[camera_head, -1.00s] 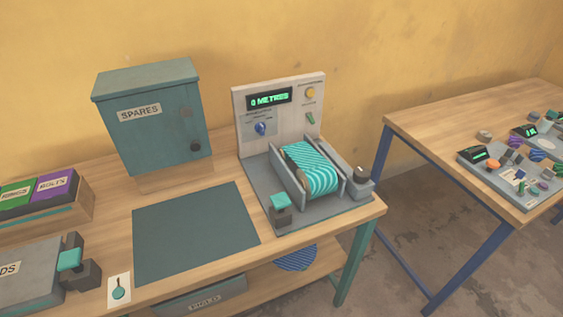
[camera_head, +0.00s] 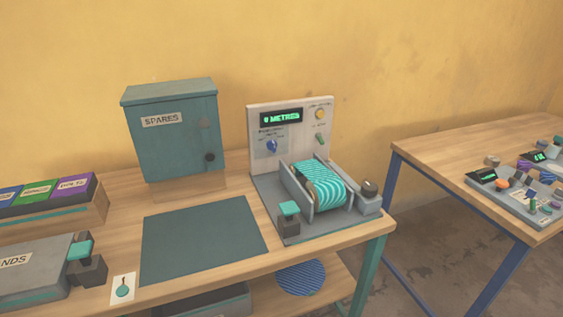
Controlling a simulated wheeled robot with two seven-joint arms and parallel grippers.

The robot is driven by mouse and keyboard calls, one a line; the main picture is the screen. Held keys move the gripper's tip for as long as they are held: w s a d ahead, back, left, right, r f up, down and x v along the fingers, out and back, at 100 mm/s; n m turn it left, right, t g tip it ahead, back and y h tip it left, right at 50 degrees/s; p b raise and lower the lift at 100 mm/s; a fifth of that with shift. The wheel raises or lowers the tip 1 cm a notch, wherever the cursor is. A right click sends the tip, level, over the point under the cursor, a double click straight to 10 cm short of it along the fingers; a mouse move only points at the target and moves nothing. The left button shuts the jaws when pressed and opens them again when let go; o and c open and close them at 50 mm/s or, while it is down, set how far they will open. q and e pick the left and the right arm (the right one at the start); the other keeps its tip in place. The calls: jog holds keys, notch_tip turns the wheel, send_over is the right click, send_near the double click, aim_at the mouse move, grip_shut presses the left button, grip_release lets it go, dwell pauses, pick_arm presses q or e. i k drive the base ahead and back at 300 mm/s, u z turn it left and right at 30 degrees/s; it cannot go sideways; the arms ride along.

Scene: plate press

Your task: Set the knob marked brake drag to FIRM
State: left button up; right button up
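A machine with an upright pale panel (camera_head: 292,160) stands at the right end of the near wooden table. A blue knob (camera_head: 272,146) sits on the panel's lower left, under small lettering too blurred to read. I cannot tell its setting or whether it is the brake drag knob. A dark round knob (camera_head: 370,187) tops a grey block at the machine's right side; no marking is legible there. A green display (camera_head: 281,116) reads 0 METRES. Neither of my grippers is in view.
A striped teal roll (camera_head: 320,184) lies between grey side plates before the panel. The panel also has a yellow button (camera_head: 320,114) and a green lever (camera_head: 320,138). A teal SPARES cabinet (camera_head: 172,145) stands left, behind a bare dark mat (camera_head: 203,240). Another table (camera_head: 470,150) is at right.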

aim_at(272, 145)
jog(key=u, duration=0.45)
jog(key=k, duration=0.15)
jog(key=z, duration=1.25)
jog(key=i, duration=0.7)
jog(key=u, duration=1.85)
